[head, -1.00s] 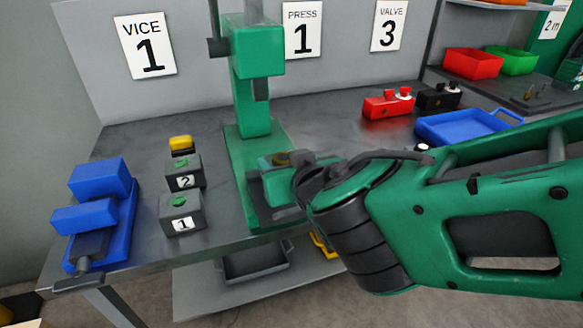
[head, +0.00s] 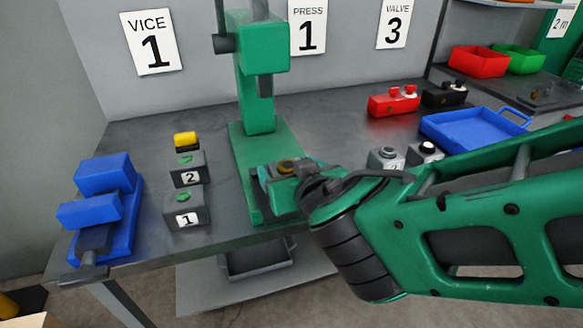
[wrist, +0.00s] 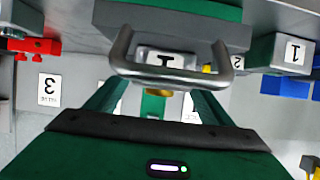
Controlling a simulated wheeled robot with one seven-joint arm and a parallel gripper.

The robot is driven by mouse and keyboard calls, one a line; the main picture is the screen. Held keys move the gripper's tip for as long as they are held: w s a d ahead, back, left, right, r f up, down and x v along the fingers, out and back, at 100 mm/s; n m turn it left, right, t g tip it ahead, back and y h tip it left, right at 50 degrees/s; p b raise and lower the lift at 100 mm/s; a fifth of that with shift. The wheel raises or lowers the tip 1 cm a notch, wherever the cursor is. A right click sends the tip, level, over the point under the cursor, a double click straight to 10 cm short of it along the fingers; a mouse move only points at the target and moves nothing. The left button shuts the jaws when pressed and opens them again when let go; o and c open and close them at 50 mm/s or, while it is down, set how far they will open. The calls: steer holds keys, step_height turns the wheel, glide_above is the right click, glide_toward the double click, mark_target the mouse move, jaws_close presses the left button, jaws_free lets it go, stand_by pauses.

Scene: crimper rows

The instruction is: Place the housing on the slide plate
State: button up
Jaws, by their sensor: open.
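The green press (head: 257,100) stands at the middle of the bench under the PRESS 1 sign. My gripper (head: 272,182) is low at the front of its base, fingers open. A brass round part (head: 287,165), perhaps the housing, shows by the fingers; brass also shows between them in the wrist view (wrist: 158,92). I cannot tell if it touches the fingers or what it rests on. In the wrist view, a grey block (wrist: 165,25) with a U-shaped handle (wrist: 122,52) and a label 1 lies beyond the fingers, possibly the slide plate. My wrist hides much of the press front.
At left stand a blue vice (head: 102,205) and grey button boxes marked 1 (head: 187,208) and 2 (head: 187,170). At right are a red valve box (head: 394,104), a black one (head: 444,95), and a blue tray (head: 465,133). The bench between press and tray is partly clear.

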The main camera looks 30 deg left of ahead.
steer(key=v, duration=1.2)
steer(key=w+d+f+m+t+h, duration=0.1)
steer(key=w+d+f+m+h, duration=0.2)
steer(key=w+d, duration=0.7)
steer(key=w+d+f+m+h, duration=0.1)
steer(key=w+d+m+h, duration=0.35)
steer(key=d, duration=0.95)
steer(key=d+f+m+g+h, duration=0.3)
steer(key=d+h, duration=0.1)
steer(key=d, duration=1.5)
steer(key=s+d+f+m+g+y, duration=0.1)
steer(key=s+d+m+g, duration=0.4)
steer(key=s+d, duration=1.1)
steer(key=s+f+g, duration=0.1)
steer(key=s, duration=0.2)
steer(key=shift+s+d+m+g, duration=0.2)
steer(key=shift+d+m+g, duration=0.1)
steer(key=shift+d+m, duration=0.1)
